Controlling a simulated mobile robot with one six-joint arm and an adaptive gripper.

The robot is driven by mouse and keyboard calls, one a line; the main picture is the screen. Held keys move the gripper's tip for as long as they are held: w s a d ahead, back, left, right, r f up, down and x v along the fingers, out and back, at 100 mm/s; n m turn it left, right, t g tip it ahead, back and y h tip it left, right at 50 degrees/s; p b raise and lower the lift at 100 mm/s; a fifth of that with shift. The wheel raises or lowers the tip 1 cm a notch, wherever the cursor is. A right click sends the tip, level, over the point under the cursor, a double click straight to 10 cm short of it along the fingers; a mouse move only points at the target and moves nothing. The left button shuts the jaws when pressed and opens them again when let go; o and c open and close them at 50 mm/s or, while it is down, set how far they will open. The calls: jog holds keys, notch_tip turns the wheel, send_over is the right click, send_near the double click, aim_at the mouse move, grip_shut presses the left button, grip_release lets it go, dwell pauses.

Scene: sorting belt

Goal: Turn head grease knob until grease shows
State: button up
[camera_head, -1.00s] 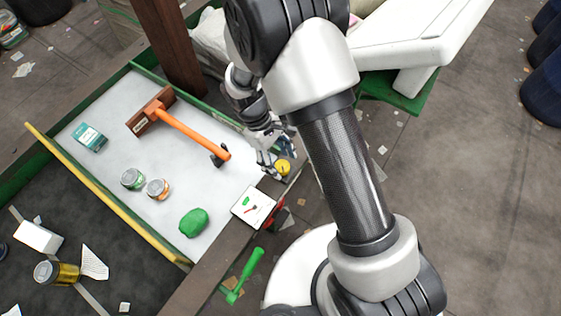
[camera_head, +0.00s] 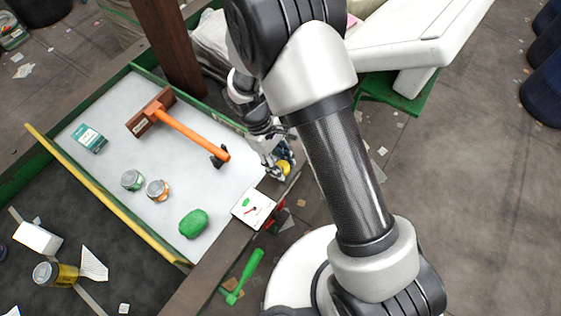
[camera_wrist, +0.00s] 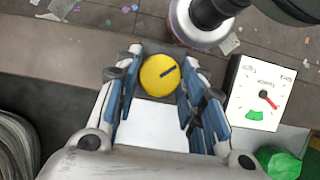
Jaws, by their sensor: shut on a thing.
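The yellow grease knob (camera_wrist: 159,75) is round, with a dark line mark that points up and right in the wrist view. It also shows partly in the head view (camera_head: 284,168), at the edge of the belt frame. My gripper (camera_wrist: 160,66) has its blue-padded fingers on both sides of the knob and is shut on it. A white dial gauge (camera_wrist: 258,92) sits right of the knob in the wrist view, with a red needle and a green patch. It also shows in the head view (camera_head: 253,208). I cannot make out any grease.
The pale belt tray (camera_head: 95,112) holds an orange-handled hammer (camera_head: 190,133), a teal box (camera_head: 89,138), two cans (camera_head: 132,180) and a green lump (camera_head: 193,224). A green-handled tool (camera_head: 246,274) lies below the gauge. A brown post (camera_head: 172,45) stands behind the tray.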

jog(key=shift+c, duration=0.6)
jog(key=shift+m, duration=0.3)
jog(key=shift+w+d+m+g+y, duration=0.1)
jog(key=shift+m+g+y, duration=0.35)
jog(key=shift+m, duration=1.1)
jog(key=shift+w+d+m+g+y, duration=0.1)
jog(key=shift+m+g+y, duration=0.15)
jog(key=shift+m+y, duration=0.85)
jog(key=shift+m+h, duration=0.35)
jog(key=shift+m, duration=0.2)
jog(key=o, duration=1)
jog(key=shift+s, duration=0.1)
jog(key=shift+r, duration=0.1)
